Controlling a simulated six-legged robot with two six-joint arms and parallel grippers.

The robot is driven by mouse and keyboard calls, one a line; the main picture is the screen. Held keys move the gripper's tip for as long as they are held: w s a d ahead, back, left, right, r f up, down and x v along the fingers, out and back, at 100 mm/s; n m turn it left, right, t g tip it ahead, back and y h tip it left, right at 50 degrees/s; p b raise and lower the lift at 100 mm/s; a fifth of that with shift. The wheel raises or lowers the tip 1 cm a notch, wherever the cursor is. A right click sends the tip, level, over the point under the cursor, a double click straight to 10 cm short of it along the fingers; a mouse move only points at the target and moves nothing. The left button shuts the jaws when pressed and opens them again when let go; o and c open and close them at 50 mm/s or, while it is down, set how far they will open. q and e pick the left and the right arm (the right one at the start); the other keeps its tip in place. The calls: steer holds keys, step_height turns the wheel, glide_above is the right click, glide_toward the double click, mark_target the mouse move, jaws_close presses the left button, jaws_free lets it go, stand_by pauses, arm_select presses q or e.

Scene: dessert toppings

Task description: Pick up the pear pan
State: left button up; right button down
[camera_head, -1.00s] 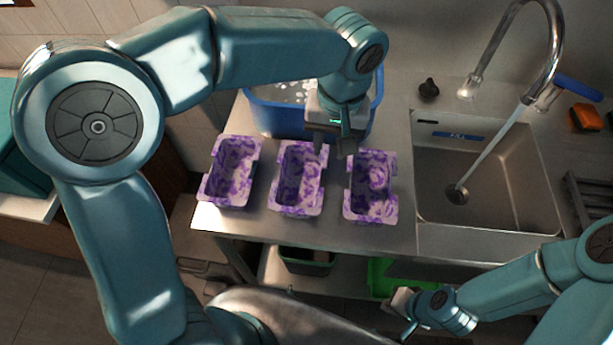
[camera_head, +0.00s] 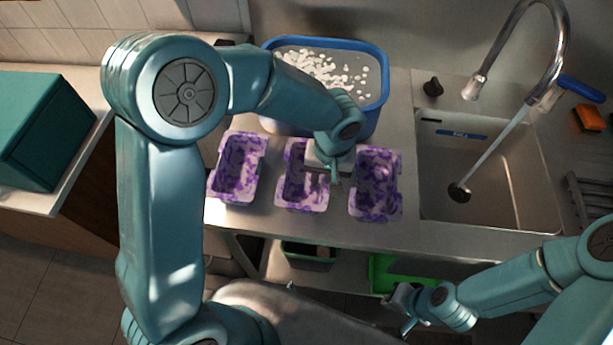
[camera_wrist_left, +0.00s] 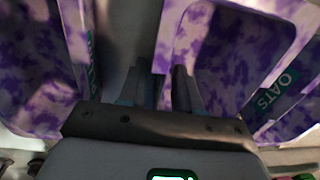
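Three purple-and-white marbled pans stand in a row on the steel counter: a left pan (camera_head: 219,188), a middle pan (camera_head: 290,203) and a right pan (camera_head: 388,210). No pear label is readable. My left gripper (camera_head: 335,182) is low at the right edge of the middle pan, beside the gap to the right pan. In the left wrist view its fingers (camera_wrist_left: 163,92) are apart near the rim of a pan labelled OATS (camera_wrist_left: 275,92); whether they touch it is unclear. Another pan (camera_wrist_left: 35,75) there has a partly hidden label. My right gripper (camera_head: 403,306) is away, lower right, its fingers unclear.
A blue tub (camera_head: 378,62) of water with white pieces stands behind the pans. A sink (camera_head: 495,190) with a running tap (camera_head: 557,45) lies to the right. Green bins (camera_head: 405,268) sit on a shelf below. The counter's front edge is close to the pans.

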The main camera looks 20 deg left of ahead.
arm_select(q)
steer(key=shift+a, duration=0.1)
steer(key=shift+s, duration=0.1)
steer(key=c, duration=0.3)
jaws_close()
steer(key=shift+r, duration=0.1)
